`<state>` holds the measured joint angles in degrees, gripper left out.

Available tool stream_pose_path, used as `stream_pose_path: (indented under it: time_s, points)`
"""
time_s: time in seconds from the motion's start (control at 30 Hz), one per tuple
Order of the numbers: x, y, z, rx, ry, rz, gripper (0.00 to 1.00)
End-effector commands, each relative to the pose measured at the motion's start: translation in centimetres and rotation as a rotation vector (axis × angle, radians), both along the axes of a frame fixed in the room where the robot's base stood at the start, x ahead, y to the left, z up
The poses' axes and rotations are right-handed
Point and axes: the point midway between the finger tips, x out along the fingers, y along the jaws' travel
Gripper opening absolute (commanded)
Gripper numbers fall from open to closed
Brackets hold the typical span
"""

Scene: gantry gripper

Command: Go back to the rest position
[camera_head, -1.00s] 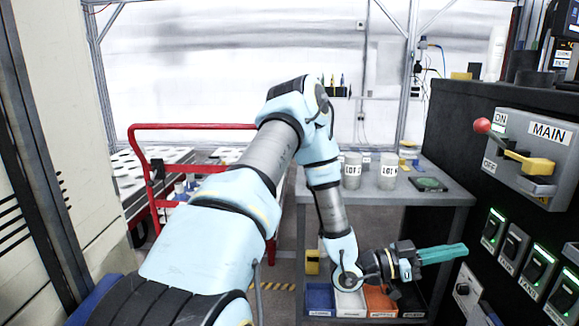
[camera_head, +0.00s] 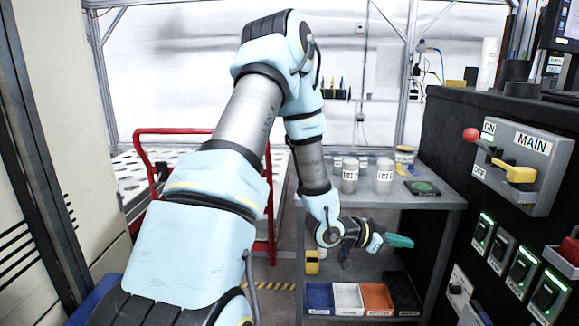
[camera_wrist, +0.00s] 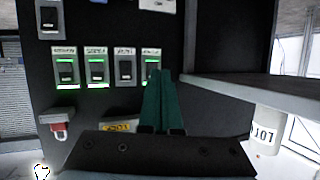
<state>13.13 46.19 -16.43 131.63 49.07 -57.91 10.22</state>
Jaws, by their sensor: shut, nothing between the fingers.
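My gripper (camera_head: 399,241) has green fingers and points right in the head view, in front of the grey workbench and above its lower shelf. The fingers are closed together with nothing between them. In the wrist view the green fingers (camera_wrist: 163,103) also lie side by side, pointing toward the black switch panel (camera_wrist: 115,25), apart from it as far as I can tell. My arm is bent, with its elbow high and its forearm hanging down to the gripper.
The grey workbench (camera_head: 440,196) holds cups labelled LOT (camera_head: 384,176) and a dark green square (camera_head: 422,187). Coloured bins (camera_head: 347,299) sit on its lower shelf. The MAIN switch box (camera_head: 525,165) and lit switches (camera_head: 521,265) are at right. A red cart frame (camera_head: 200,131) stands at left.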

Motion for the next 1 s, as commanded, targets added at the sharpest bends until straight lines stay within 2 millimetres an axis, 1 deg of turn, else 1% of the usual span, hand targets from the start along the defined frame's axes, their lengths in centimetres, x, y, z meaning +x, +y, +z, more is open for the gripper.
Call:
stream_pose_path:
  time_s: [0.03, 0.07, 0.1, 0.13, 0.17, 0.2, 0.27, 0.3, 0.37, 0.4, 0.47, 0.5, 0.6, 0.7, 0.73, 0.83, 1.0]
  points:
    - [1.4, 1.8, 1.1, 0.072, 0.001, 0.057, 0.0]
    - [2.2, 3.1, 1.4, 0.124, 0.01, 0.098, 0.0]
    - [3.4, 5.3, 1.9, 0.196, 0.026, 0.165, 0.0]
    - [4.1, 7.1, 2.3, 0.251, 0.044, 0.22, 0.0]
    - [4.7, 9.1, 2.8, 0.307, 0.064, 0.277, 0.0]
    - [5.3, 11.8, 3.6, 0.376, 0.099, 0.356, 0.0]
    - [5.6, 16.0, 4.9, 0.467, 0.161, 0.478, 0.0]
    - [5.4, 18.7, 5.8, 0.521, 0.211, 0.559, 0.0]
    - [4.5, 22.6, 7.4, 0.588, 0.296, 0.681, 0.0]
    - [3.5, 25.0, 8.5, 0.624, 0.358, 0.759, 0.0]
    - [1.6, 28.2, 10.1, 0.663, 0.461, 0.869, 0.0]
    - [0.2, 29.8, 11.1, 0.68, 0.527, 0.931, 0.0]
    - [-3.3, 32.6, 13.1, 0.699, 0.688, 1.054, 0.0]
    - [-6.1, 33.9, 14.3, 0.7, 0.809, 1.124, 0.0]
    - [-6.7, 34.0, 14.6, 0.699, 0.835, 1.137, 0.0]
    - [-7.9, 34.4, 15.0, 0.696, 0.891, 1.162, 0.0]
    - [-8.3, 34.4, 15.0, 0.697, 0.906, 1.167, 0.0]
